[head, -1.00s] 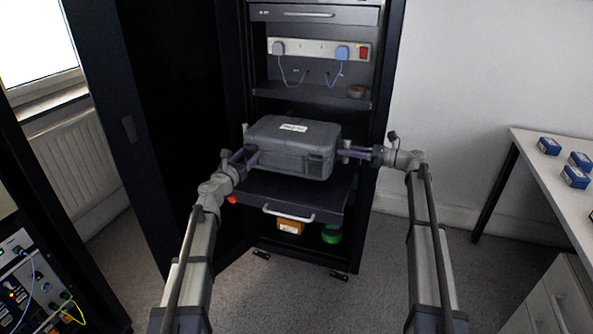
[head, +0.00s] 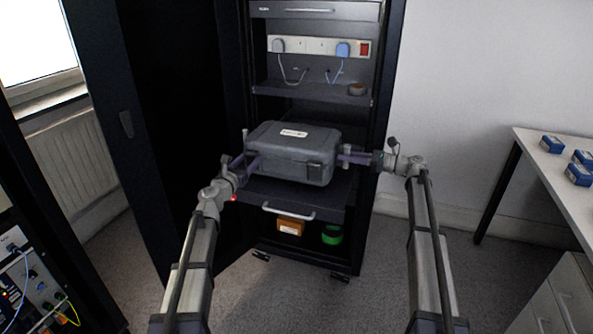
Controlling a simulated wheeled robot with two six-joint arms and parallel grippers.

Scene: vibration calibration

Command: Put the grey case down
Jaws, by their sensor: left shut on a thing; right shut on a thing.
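The grey case (head: 290,158) has a white label on its lid and sits level at the black pull-out shelf (head: 318,198) of the rack. I cannot tell whether its underside touches the shelf. My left gripper (head: 249,160) is shut on the case's left side. My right gripper (head: 343,156) is shut on the case's right side. The case hides part of the shelf behind it.
A power strip (head: 315,46) with plugs and a small shelf with a round item (head: 357,90) are above the case. An orange box (head: 291,226) and a green spool (head: 332,234) are below. The open rack door (head: 128,125) stands left. A white table with blue boxes (head: 552,144) is right.

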